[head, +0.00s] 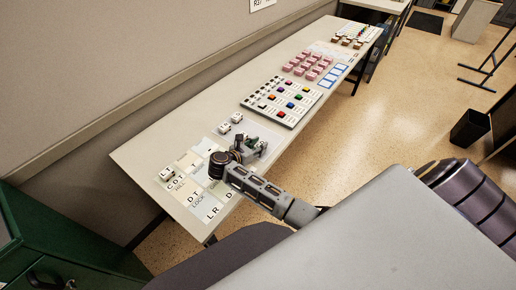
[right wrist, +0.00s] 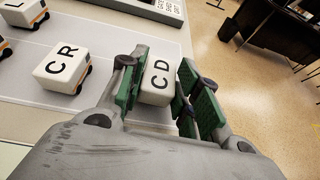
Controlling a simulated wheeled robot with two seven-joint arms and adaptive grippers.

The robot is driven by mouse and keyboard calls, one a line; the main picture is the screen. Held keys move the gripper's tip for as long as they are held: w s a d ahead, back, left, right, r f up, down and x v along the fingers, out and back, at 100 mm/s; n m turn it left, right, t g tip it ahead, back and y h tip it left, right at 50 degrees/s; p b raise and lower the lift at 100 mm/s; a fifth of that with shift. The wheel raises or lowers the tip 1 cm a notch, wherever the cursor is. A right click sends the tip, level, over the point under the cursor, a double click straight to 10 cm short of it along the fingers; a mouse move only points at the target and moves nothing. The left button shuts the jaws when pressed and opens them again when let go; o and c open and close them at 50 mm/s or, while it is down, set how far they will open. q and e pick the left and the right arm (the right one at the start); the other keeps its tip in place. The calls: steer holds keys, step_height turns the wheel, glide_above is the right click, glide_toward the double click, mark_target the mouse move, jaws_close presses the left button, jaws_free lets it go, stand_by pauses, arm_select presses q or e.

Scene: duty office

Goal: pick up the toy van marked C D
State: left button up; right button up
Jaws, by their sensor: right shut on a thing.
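The toy van marked C D (right wrist: 157,82) is white with black letters. It sits between the green-padded fingers of my right gripper (right wrist: 160,95) in the right wrist view. The fingers are shut on its sides. In the head view my right gripper (head: 256,149) is over the near part of the long table, and the held van is hard to make out there. I cannot tell whether the van is clear of the table. My left gripper is not in view.
A van marked C R (right wrist: 64,69) stands left of the gripper, with another marked L (right wrist: 25,12) behind it. A lone van (head: 166,174) is near lettered cards. A button panel (head: 282,102) and pink blocks (head: 308,66) stand farther along the table (head: 140,151).

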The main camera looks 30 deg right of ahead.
steer(key=shift+r+b, duration=0.45)
steer(key=shift+r, duration=3.95)
